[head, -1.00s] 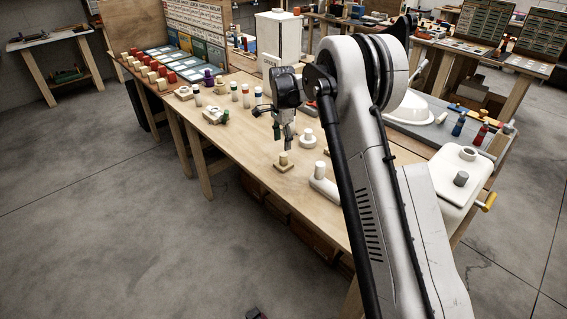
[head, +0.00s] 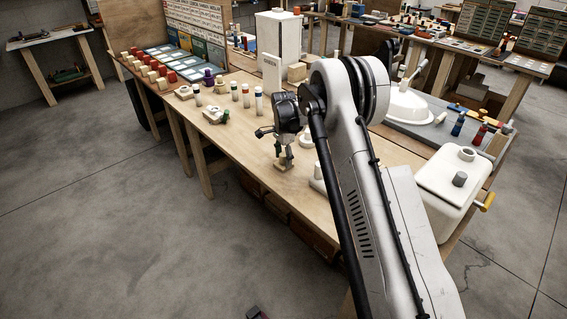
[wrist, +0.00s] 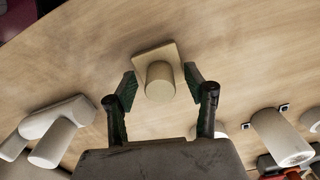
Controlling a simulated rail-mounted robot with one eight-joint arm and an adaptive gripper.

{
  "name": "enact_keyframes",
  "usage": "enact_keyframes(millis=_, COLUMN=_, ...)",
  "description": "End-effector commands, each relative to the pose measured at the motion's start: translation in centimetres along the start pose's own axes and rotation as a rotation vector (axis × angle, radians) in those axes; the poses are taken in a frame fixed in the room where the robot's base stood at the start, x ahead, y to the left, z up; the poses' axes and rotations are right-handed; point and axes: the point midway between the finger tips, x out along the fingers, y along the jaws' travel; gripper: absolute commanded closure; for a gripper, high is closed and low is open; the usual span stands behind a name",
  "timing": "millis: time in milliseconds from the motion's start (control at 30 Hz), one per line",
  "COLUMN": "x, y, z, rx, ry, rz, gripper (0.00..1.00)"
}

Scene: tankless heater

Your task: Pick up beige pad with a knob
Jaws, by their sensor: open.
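The beige pad with a knob (wrist: 159,77) lies on the wooden table in the wrist view, a square plate with a round knob facing the camera. My gripper (wrist: 160,88) is open, with one finger on each side of the knob and gaps to both. In the head view my gripper (head: 284,158) is low over the pad (head: 284,167), which it partly covers. I cannot tell how far the fingertips are above the table.
A white pipe-like part (wrist: 58,128) lies left of the pad in the wrist view, and a white cylinder (wrist: 281,137) lies to its right. A white box (head: 278,40) stands farther back on the workbench (head: 235,155). Bare wood surrounds the pad.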

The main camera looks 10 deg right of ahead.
Motion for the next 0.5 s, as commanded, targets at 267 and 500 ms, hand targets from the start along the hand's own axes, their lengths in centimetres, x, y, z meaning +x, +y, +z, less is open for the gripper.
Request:
enact_keyframes(millis=267, x=-0.02, y=-0.01, z=0.01, rx=0.000, ry=0.000, rz=0.000, gripper=0.82)
enact_keyframes(millis=500, x=-0.04, y=-0.01, z=0.01, rx=0.000, ry=0.000, rz=0.000, gripper=1.00)
